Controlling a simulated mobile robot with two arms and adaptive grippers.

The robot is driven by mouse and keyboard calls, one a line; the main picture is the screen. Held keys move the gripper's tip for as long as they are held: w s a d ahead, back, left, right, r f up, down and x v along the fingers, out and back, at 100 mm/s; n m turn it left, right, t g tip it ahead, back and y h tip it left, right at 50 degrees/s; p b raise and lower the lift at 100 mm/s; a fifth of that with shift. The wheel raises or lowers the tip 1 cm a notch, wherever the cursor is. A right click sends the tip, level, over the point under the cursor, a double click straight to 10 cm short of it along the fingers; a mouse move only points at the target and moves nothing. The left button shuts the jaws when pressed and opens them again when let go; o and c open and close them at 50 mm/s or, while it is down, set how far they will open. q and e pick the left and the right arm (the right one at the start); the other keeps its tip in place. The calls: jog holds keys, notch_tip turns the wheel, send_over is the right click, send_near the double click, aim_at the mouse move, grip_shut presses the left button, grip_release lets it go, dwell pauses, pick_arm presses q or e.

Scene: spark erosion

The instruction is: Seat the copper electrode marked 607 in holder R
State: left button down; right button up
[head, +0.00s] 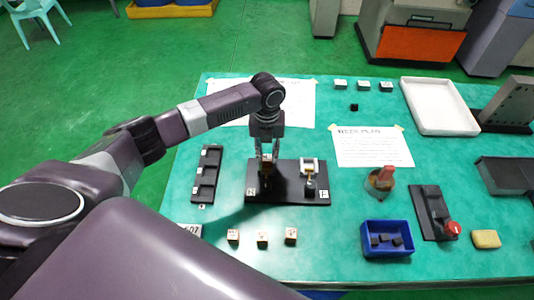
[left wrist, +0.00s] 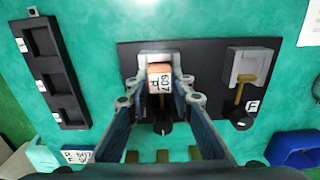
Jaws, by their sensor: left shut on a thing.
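The copper electrode marked 607 (left wrist: 160,78) is a small orange-brown block with a white label. My left gripper (head: 266,163) is shut on it, with one finger on each side in the left wrist view (left wrist: 161,92). The electrode is at the left holder (left wrist: 158,59) of the black base plate (head: 288,200), in front of its grey U-shaped block. I cannot tell whether it rests in the holder or hovers just above. The holder's small label (head: 251,191) is hard to read. The right holder (head: 310,168), labelled F, is empty. My right gripper is not in view.
A black slotted rack (head: 206,174) stands left of the base plate. Several small labelled blocks (head: 262,238) line the front, near a card (left wrist: 78,156) reading 607. A blue bin (head: 387,251), a jar (head: 379,188) and a white tray (head: 440,106) stand to the right.

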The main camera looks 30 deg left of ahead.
pick_arm(q)
jog(key=shift+f, duration=0.15)
dwell(0.5)
jog(key=c, duration=1.6)
grip_release()
jog(key=shift+f, duration=0.1)
notch_tip(320, 180, up, 12)
jog(key=shift+s, duration=0.1)
